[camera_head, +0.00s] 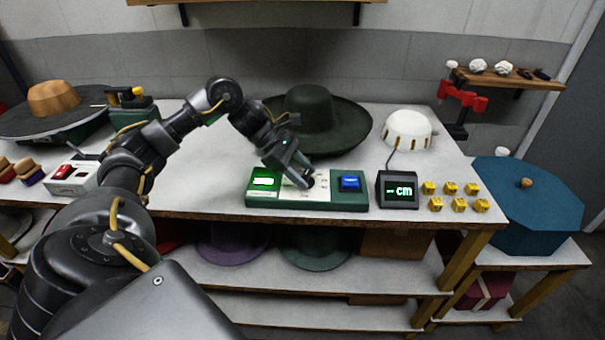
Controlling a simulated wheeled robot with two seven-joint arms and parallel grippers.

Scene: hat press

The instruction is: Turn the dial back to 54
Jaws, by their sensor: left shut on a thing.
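The dial (308,181) sits in the middle of a green and white control panel (290,203) at the table's front edge. My left gripper (303,179) comes down onto it from the upper left and is shut on the dial. The gripper hides most of the dial, and its setting cannot be read. A lit green display (264,181) is on the panel's left, too small to read. A blue button (350,184) is on its right. My right gripper is not in view.
A dark green hat (312,112) stands behind the panel. A black display (397,190) reading "-- cm", several yellow cubes (460,205) and a white dome (407,128) are to the right. A white box with a red switch (70,177) is at left.

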